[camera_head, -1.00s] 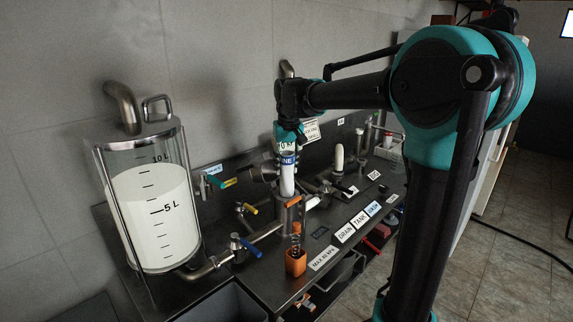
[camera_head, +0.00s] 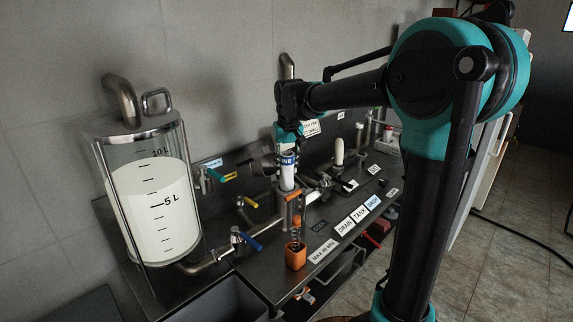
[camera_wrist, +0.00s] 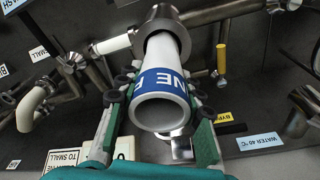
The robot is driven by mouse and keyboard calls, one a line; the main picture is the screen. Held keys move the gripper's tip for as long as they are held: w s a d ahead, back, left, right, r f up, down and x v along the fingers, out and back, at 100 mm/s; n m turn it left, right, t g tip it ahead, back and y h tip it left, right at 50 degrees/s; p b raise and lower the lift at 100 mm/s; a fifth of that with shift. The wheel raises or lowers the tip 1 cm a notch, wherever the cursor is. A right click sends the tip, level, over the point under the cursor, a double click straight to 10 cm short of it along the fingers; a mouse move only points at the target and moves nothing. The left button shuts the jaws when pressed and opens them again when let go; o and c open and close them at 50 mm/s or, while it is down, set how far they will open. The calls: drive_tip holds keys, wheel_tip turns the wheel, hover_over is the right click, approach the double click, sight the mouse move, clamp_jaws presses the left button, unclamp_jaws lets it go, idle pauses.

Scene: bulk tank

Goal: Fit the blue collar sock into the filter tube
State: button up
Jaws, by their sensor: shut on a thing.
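The sock (camera_head: 288,177) is a white tube with a blue collar lettered in white. My gripper (camera_wrist: 163,88) is shut on it at the collar, one finger on each side. In the wrist view the sock's open collar end (camera_wrist: 160,112) faces the camera, and its far end runs into the steel mouth of the filter tube (camera_wrist: 158,14). In the head view the sock stands about upright over the steel filter tube (camera_head: 292,209), its lower end at or inside the mouth. Part of the white body and the collar still show above the tube. The inserted depth is hidden.
A clear tank of white liquid (camera_head: 154,215) stands left. Pipes with a blue-handled valve (camera_head: 247,241) and a yellow-handled valve (camera_head: 247,201) lie near the tube. An orange holder with a spring-like piece (camera_head: 296,256) stands in front. A pale upright piece (camera_head: 339,153) stands to the right.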

sight(286, 178)
drive_tip(key=shift+f, duration=2.55)
drive_tip(key=o, duration=1.3)
drive_tip(key=shift+r, duration=0.1)
drive_tip(key=r, duration=0.4)
drive_tip(key=s+r, duration=0.1)
drive_tip(key=r, duration=0.6)
drive_tip(key=shift+s+d+r, duration=0.25)
drive_tip(key=shift+s+r, duration=0.1)
drive_tip(key=shift+s, duration=0.1)
